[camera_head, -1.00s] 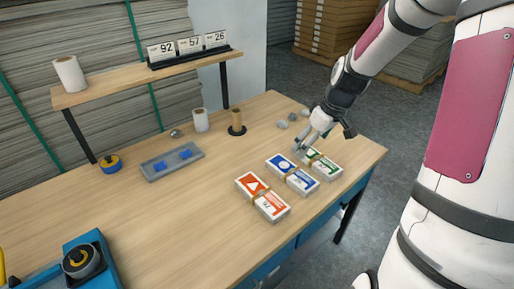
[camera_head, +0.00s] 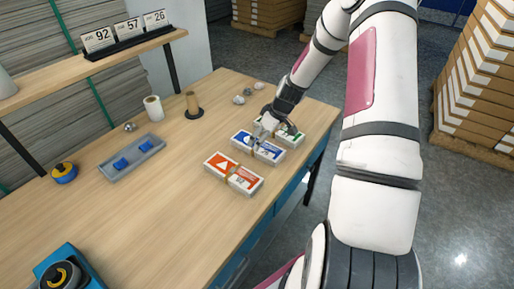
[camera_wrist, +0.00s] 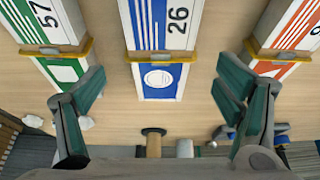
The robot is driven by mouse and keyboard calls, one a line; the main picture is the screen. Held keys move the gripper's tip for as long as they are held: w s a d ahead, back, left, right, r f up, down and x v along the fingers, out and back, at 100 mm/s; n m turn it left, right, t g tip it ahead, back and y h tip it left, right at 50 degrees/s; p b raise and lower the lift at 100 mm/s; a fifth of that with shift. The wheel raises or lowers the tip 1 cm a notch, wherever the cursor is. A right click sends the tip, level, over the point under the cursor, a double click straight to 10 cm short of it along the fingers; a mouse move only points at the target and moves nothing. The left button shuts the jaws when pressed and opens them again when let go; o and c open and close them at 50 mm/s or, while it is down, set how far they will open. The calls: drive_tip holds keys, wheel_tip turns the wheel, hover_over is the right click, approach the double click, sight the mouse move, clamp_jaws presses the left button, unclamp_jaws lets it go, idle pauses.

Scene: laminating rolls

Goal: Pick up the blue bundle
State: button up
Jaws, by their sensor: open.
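The blue bundle (camera_head: 268,153) lies on the table between the orange bundle (camera_head: 240,181) and the green bundle (camera_head: 291,136). It is white and blue with a tan band around its middle. My gripper (camera_head: 262,132) is open and empty, above the far end of the blue bundle. In the wrist view the blue bundle (camera_wrist: 161,78) is centred between the spread fingers of my gripper (camera_wrist: 162,84), its blue circle end nearest them. The number 26 shows on it. The head view does not clearly show the fingertips' height above it.
The green bundle (camera_wrist: 57,68) and orange bundle (camera_wrist: 277,66) lie close on either side in the wrist view. A brown spindle (camera_head: 193,106), a white roll (camera_head: 154,109) and a grey tray (camera_head: 133,157) stand farther back.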

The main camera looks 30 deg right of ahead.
drive_tip(key=shift+x, duration=2.7)
drive_tip(key=shift+s, duration=0.1)
drive_tip(key=c, duration=1.5)
